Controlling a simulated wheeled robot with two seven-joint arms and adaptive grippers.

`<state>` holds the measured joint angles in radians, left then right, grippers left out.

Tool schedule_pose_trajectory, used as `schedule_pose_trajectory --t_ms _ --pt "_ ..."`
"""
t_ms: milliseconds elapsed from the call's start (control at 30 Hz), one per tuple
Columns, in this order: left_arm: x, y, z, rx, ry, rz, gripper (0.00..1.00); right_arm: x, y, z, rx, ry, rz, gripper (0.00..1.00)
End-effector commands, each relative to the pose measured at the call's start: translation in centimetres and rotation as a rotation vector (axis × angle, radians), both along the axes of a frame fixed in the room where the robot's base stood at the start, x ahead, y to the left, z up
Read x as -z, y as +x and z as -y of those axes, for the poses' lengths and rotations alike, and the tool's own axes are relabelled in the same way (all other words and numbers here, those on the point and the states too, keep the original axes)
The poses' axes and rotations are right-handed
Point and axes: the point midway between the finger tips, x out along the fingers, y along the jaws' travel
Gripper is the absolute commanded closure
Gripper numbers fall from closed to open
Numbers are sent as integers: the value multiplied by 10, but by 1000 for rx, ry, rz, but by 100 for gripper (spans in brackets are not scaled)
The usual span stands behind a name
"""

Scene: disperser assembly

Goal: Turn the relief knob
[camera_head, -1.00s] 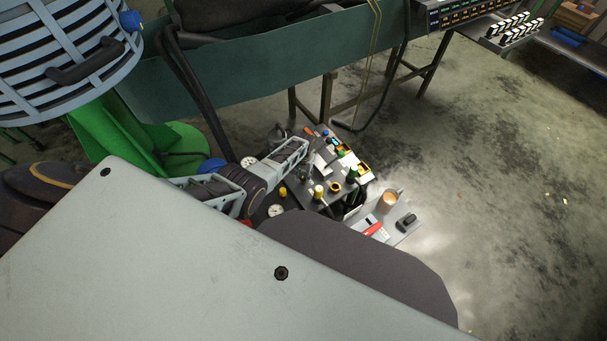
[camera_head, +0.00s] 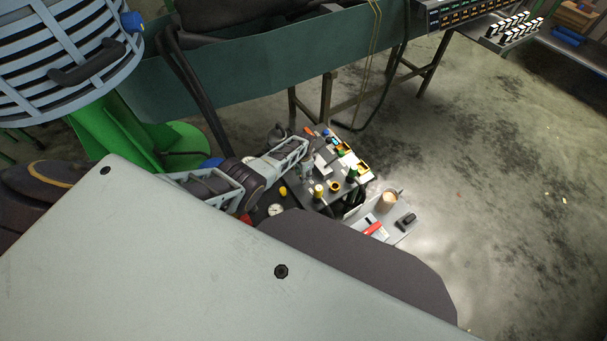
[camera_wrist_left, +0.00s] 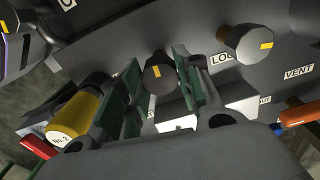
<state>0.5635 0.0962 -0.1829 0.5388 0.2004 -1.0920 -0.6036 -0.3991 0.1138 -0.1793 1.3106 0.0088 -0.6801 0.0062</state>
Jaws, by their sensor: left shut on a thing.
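In the head view, my left arm reaches the small equipment bench, where the fingers are too small to make out. My right gripper is not in view.
A yellow cylinder labelled No. 2 (camera_wrist_left: 76,122) stands close left of the fingers. An orange handle (camera_wrist_left: 301,112) is at the right. In the head view, a cup (camera_head: 388,200) and a black object (camera_head: 406,220) rest beside the bench. Open floor lies to the right.

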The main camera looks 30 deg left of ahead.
Motion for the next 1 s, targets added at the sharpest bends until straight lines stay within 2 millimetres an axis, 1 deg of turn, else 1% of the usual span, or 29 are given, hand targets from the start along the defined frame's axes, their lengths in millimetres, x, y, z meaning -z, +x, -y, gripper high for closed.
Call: schedule_pose_trajectory --t_ms 200,600,633,767,800,1000 --pt "2 -2 1 48 -1 -5 90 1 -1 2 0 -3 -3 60" --pt "2 -2 1 57 -1 -5 90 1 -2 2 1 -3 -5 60" --pt "2 -2 1 57 -1 -5 65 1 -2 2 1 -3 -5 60" --pt "1 -2 1 56 -2 -4 48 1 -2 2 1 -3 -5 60" --pt "1 -2 1 56 -1 -3 45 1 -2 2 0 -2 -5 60" --pt "1 -1 0 56 0 -1 45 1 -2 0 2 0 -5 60"
